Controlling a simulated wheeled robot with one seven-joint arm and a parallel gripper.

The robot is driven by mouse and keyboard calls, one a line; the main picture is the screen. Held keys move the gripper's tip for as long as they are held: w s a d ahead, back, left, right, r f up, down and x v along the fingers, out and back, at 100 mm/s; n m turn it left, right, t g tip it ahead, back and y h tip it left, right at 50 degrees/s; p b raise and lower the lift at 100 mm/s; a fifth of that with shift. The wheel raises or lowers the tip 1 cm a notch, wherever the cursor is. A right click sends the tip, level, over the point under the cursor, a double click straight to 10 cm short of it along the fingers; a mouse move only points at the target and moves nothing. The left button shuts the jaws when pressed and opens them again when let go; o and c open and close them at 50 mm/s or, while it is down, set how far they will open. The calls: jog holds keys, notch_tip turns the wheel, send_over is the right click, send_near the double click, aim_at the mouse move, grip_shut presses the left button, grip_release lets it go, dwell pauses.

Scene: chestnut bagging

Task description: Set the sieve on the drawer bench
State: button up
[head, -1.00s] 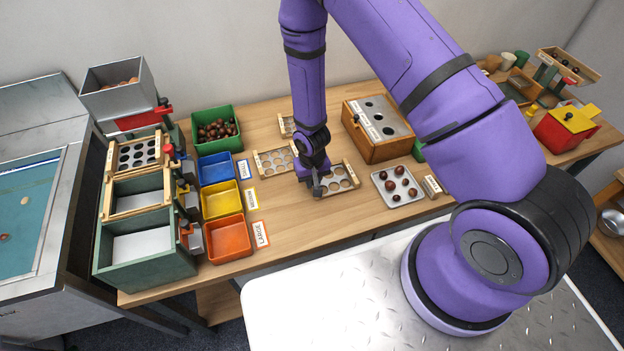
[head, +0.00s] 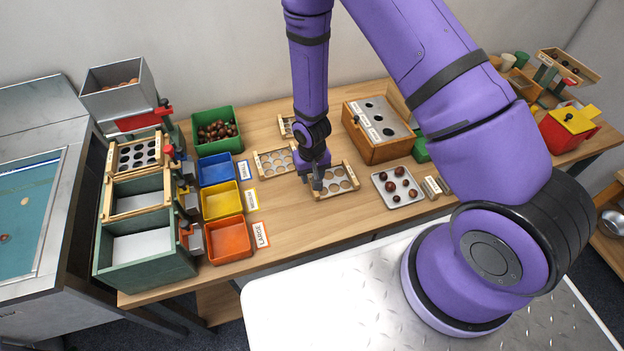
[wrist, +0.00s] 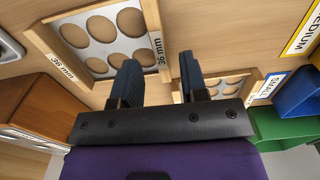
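A wooden sieve (head: 345,186) with large round holes lies flat on the bench top; in the wrist view its near end bar (wrist: 152,30) reads "36 mm". My gripper (head: 312,182) is over its left end bar. In the wrist view my gripper (wrist: 158,62) is open and empty, its two dark fingers apart with the bar between them in the picture; contact cannot be told. A second sieve (head: 262,165) lies just left, and a smaller-looking one (head: 287,126) lies behind. Another sieve (head: 122,158) sits on the green stacked unit (head: 150,262).
Blue (head: 232,176), yellow (head: 221,213) and orange (head: 231,258) trays line the unit's right side. A green bin (head: 196,135) of chestnuts stands behind. A wooden box (head: 372,147) with a holed grey top and a metal tray (head: 404,200) of chestnuts stand to the right.

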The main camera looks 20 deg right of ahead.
jog(key=s+d+r+t, duration=0.1)
jog(key=d+r, duration=0.1)
jog(key=r, duration=1)
jog(key=s+d+r+t, duration=0.1)
jog(key=d+r, duration=0.2)
jog(key=r, duration=1)
jog(key=s+d+r+t, duration=0.1)
jog(key=d+r, duration=0.1)
jog(key=r, duration=1)
jog(key=s+d+r+t, duration=0.1)
jog(key=s+d+r, duration=0.1)
jog(key=s+r, duration=0.6)
jog(key=s+d+r+t, duration=0.1)
jog(key=s+d+r, duration=0.2)
jog(key=s+r, duration=0.4)
jog(key=s, duration=0.4)
jog(key=shift+r, duration=0.35)
